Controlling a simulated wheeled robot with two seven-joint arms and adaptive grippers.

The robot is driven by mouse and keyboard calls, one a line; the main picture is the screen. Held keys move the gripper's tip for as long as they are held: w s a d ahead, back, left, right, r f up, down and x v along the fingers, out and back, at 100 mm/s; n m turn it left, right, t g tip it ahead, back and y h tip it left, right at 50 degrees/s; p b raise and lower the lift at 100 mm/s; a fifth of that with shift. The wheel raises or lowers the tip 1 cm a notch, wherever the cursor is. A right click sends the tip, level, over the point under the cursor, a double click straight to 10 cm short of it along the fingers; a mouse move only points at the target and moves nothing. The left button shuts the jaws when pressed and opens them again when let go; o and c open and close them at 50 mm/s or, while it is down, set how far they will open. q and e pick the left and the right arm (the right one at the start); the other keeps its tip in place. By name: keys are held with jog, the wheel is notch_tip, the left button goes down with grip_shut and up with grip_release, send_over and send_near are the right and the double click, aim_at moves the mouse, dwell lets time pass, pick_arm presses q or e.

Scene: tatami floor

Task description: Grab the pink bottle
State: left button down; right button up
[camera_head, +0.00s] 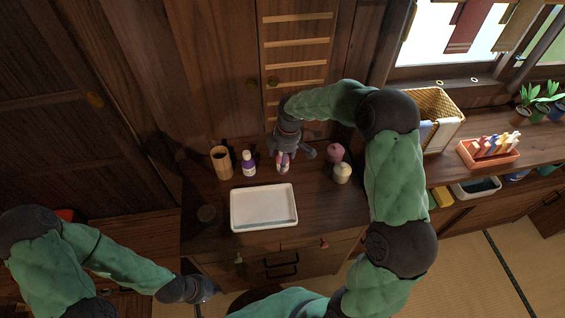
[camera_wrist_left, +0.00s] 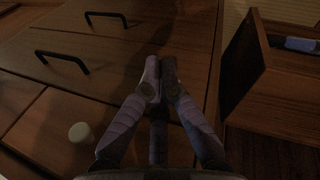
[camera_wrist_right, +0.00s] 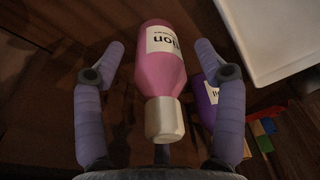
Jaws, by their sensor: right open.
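The pink bottle (camera_wrist_right: 165,70) has a white label and a pale cap. It fills the middle of the right wrist view, between the fingers of my right gripper (camera_wrist_right: 160,52), which is open with a gap on both sides. In the head view the pink bottle (camera_head: 283,163) stands on the cabinet top, partly hidden by my right gripper (camera_head: 292,150) above it. My left gripper (camera_head: 203,290) is low at the front, away from the bottles. In the left wrist view its fingertips (camera_wrist_left: 160,70) are together with nothing between them.
A purple bottle (camera_wrist_right: 207,100) stands close beside the pink one. A wooden cup (camera_head: 221,163) is further left. A white tray (camera_head: 264,226) lies in front. A pink round item (camera_head: 335,153) and a cream one (camera_head: 342,173) stand to the right.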

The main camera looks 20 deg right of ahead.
jog(key=c, duration=1.3)
jog(key=shift+r, duration=0.1)
jog(key=shift+c, duration=0.2)
